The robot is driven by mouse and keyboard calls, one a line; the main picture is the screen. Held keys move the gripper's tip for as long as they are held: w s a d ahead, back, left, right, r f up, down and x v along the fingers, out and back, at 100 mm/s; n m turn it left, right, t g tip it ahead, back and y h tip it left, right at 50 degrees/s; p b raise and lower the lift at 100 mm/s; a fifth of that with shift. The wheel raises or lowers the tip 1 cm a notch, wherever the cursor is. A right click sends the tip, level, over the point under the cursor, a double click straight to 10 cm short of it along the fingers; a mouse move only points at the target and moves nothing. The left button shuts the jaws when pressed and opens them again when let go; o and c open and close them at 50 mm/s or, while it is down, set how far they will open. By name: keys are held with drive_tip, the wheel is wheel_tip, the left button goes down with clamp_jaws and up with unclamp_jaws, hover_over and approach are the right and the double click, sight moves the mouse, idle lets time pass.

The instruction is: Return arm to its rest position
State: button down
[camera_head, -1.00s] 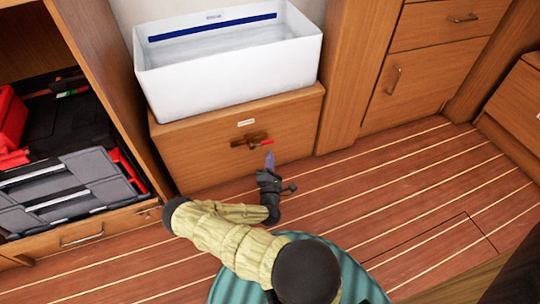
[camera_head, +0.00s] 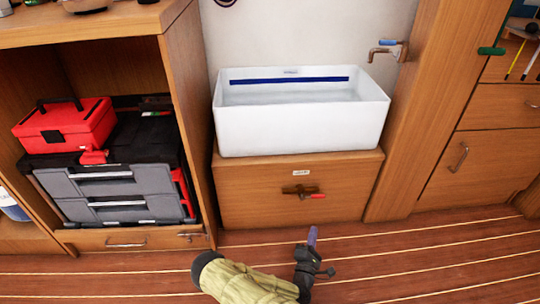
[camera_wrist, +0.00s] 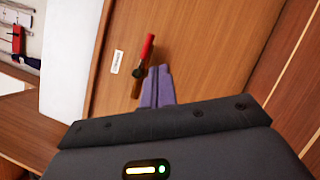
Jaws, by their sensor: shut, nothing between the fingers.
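My gripper (camera_head: 312,236) shows at the bottom middle of the head view, at the end of my arm in its tan quilted sleeve. Its purple fingers point up, toward the wooden cabinet under the white basin. In the wrist view my gripper (camera_wrist: 157,88) has its purple fingers together, with nothing between them. Beyond the fingertips is a valve with a red handle (camera_head: 313,196) on the cabinet front; it also shows in the wrist view (camera_wrist: 147,48). The fingers look apart from it in the head view.
The white basin (camera_head: 300,133) holds water and stands on the wooden cabinet (camera_head: 240,200). A red toolbox (camera_head: 65,125) sits on grey drawers (camera_head: 115,190) in the left shelf. A faucet (camera_head: 385,55) is on the wall. Striped floor (camera_head: 430,260) lies clear at right.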

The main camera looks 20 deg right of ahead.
drive_tip(key=w+a+r+m+g+y+p, duration=0.1)
drive_tip(key=a+r+m+g+y+p, duration=0.55)
drive_tip(key=r, duration=0.75)
drive_tip(key=a+r+m+g+y+p, duration=0.5)
drive_tip(key=a+r+m+p, duration=0.4)
drive_tip(key=r, duration=0.5)
drive_tip(key=s+a+r+g+p, duration=0.1)
drive_tip(key=s+a+r+p, duration=0.15)
drive_tip(key=s+r, duration=0.55)
drive_tip(key=s+a+r+g+p, duration=0.1)
drive_tip(key=s+r+g+p, duration=0.2)
drive_tip(key=r, duration=0.9)
wheel_tip(320, 180, up, 38)
drive_tip(key=s+t+p, duration=0.1)
drive_tip(key=p, duration=3.6)
drive_tip(key=shift+d+m+y, duration=0.15)
drive_tip(key=shift+m+y, duration=0.2)
drive_tip(key=shift+m, duration=0.1)
